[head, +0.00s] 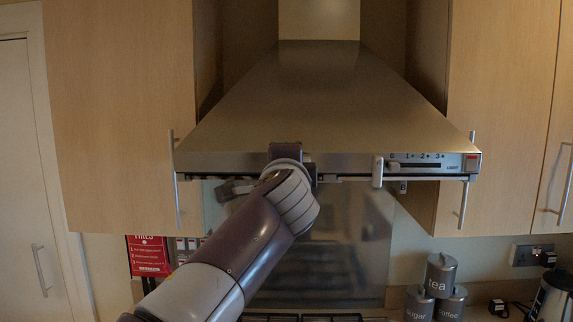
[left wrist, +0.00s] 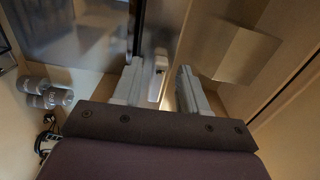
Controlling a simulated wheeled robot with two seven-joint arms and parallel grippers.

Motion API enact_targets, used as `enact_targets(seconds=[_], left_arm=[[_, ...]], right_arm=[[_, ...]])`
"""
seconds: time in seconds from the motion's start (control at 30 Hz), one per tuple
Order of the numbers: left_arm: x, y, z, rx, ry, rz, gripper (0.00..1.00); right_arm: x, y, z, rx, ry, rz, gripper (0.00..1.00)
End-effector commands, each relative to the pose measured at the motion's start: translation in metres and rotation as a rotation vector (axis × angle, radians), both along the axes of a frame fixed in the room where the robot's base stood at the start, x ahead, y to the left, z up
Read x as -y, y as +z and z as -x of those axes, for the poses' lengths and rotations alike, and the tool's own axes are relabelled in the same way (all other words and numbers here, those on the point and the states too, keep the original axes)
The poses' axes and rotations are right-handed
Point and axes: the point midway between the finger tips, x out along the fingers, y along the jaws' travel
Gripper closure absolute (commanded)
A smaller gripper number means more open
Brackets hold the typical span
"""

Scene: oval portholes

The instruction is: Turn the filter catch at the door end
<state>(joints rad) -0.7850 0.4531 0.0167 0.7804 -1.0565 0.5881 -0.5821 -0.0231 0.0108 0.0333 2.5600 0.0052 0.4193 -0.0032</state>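A metal cooker hood (head: 320,100) hangs between wooden cupboards. A pale upright catch-like piece (head: 377,172) sits at its front edge, right of centre. In the left wrist view the fingers (left wrist: 160,68) are apart. A small pale piece (left wrist: 157,82), seemingly the filter catch, shows between them with gaps on both sides. I cannot tell whether anything touches. My right gripper is not in view.
Cupboard handles (head: 175,180) stand at both sides. Canisters (head: 440,275) stand on the worktop at lower right. A white door (head: 25,170) is at far left.

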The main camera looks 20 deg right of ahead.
Motion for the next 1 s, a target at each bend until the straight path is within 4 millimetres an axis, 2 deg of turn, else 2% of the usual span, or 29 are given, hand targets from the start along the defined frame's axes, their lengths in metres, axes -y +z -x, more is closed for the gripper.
enact_targets(seconds=[0.17,0.27,0.5,0.7,0.83,1.0], left_arm=[[0.000,-0.002,0.002,-0.001,0.000,0.000,0.57],[-0.004,-0.006,0.015,0.000,-0.001,0.001,0.57],[-0.021,-0.009,0.077,0.000,-0.003,0.002,0.57],[-0.031,-0.005,0.113,-0.001,-0.002,0.000,0.57],[-0.033,-0.002,0.120,-0.002,-0.001,-0.002,0.57],[-0.034,-0.001,0.120,-0.002,0.000,-0.002,0.57]], right_arm=[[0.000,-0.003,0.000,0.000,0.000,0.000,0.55],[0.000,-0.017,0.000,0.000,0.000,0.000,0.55],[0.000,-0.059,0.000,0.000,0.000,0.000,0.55],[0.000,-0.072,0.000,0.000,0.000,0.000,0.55],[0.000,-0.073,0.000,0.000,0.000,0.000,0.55],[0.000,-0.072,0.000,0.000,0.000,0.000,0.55]])
